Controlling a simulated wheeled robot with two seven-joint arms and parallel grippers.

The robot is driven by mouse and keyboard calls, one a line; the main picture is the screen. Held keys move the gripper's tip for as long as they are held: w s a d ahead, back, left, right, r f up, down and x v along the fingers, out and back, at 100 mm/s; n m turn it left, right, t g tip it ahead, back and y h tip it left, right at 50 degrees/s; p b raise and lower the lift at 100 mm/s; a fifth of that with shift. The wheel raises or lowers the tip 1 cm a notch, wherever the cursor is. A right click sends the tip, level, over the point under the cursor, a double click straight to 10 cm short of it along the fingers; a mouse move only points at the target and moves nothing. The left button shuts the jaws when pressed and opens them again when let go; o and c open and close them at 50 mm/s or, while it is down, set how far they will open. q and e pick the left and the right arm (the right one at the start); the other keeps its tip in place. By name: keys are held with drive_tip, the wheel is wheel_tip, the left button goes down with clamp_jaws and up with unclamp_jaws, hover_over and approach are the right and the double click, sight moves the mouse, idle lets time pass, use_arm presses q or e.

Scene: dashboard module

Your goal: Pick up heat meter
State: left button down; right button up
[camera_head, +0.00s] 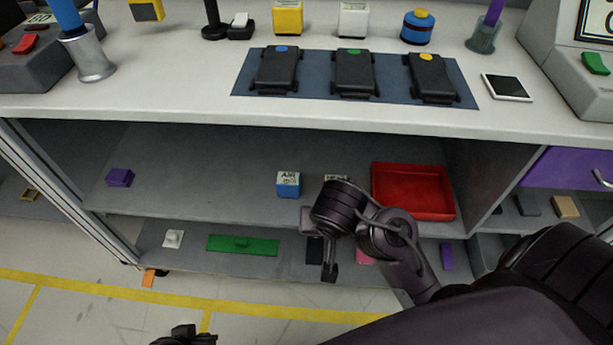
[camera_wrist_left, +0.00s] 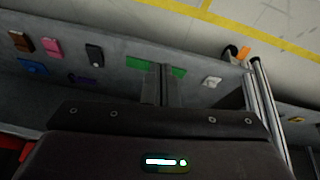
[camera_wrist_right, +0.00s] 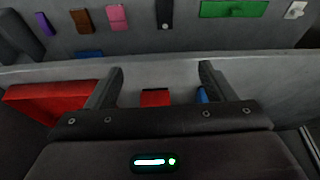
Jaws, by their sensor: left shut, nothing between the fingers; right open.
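No label readable here names the heat meter, so I cannot tell which thing it is. A blue cube with a white labelled top (camera_head: 288,184) stands on the upper shelf; its edge shows by a finger in the right wrist view (camera_wrist_right: 202,96). A second labelled block (camera_head: 337,178) stands right of it, mostly hidden behind my right wrist; a red block (camera_wrist_right: 155,97) shows between the fingers in the right wrist view. My right gripper (camera_wrist_right: 161,70) is open and empty, in front of the shelf. My left gripper (camera_wrist_left: 158,82) is shut and empty, low at the front (camera_head: 185,337).
A red tray (camera_head: 408,208) stands right of the blocks, a purple block (camera_head: 120,177) far left. The lower shelf holds a green plate (camera_head: 240,244), a white piece (camera_head: 173,238) and several others. The worktop edge (camera_head: 250,110) overhangs the shelves. The upper shelf's left half is mostly free.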

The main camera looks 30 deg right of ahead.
sight(336, 180)
drive_tip(key=shift+m+h, duration=0.3)
drive_tip(key=w+d, duration=0.2)
drive_tip(key=w, duration=0.1)
drive_tip(key=w+d, duration=0.2)
drive_tip(key=w, duration=0.1)
drive_tip(key=w+d+r, duration=0.1)
drive_tip(key=w+d, duration=0.2)
drive_tip(key=shift+w+b, duration=0.2)
drive_tip(key=shift+b, duration=0.2)
drive_tip(key=shift+b+x, duration=0.6)
drive_tip(key=shift+x, duration=0.5)
drive_tip(key=x, duration=0.2)
drive_tip(key=shift+w+d+f+b, duration=0.1)
drive_tip(key=shift+w+f+b, duration=0.1)
drive_tip(key=shift+b, duration=0.2)
use_arm(q)
drive_tip(key=w+d+r+t+h, duration=0.2)
drive_tip(key=w+d+r+t, duration=0.1)
drive_tip(key=w+r+t, duration=0.1)
drive_tip(key=shift+w+d, duration=0.25)
drive_tip(key=shift+w, duration=0.1)
use_arm(e)
drive_tip(key=shift+s, duration=0.1)
drive_tip(key=shift+c, duration=0.5)
drive_tip(key=c, duration=1.1)
drive_tip(key=shift+o, duration=0.2)
